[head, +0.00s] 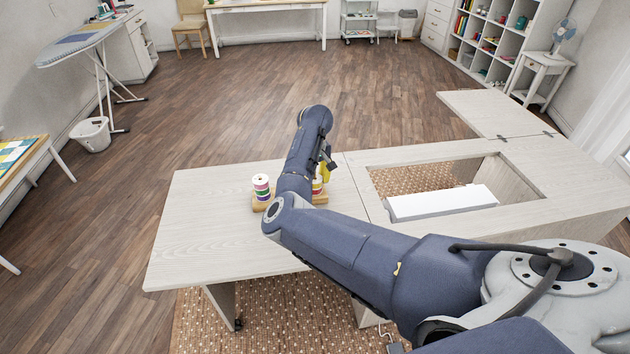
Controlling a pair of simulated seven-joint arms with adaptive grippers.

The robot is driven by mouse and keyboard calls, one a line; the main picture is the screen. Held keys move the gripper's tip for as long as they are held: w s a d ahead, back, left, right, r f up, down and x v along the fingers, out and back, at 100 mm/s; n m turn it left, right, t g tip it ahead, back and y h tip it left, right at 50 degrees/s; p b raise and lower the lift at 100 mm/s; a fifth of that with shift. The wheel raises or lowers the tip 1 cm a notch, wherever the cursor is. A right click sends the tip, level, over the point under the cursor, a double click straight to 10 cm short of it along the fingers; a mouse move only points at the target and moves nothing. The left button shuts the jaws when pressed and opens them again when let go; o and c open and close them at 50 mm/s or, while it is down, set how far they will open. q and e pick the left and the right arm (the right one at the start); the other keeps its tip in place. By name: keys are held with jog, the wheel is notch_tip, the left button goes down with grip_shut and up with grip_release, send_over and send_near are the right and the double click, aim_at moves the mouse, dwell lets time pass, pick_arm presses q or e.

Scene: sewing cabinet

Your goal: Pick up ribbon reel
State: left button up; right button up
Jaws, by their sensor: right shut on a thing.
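My right arm reaches over the left part of the cabinet top, with its right gripper (326,163) low over the table. The gripper is shut on a small yellow thing (323,173), likely the ribbon reel; my arm hides part of it and the exact grip. A wooden base (261,207) on the table shows on both sides of my forearm. A white spool with purple, green and red bands (262,187) stands upright on its left end. Part of another colored spool (317,187) shows at its right end. My left gripper is not in view.
The pale cabinet top (205,235) is clear to the left. Right of the gripper is a rectangular opening with a white panel (440,203) inside. A hinged leaf (490,112) extends behind. An ironing board (80,42) and shelves (495,45) stand far off.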

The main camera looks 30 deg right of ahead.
notch_tip(320, 180, up, 20)
dwell(0.7)
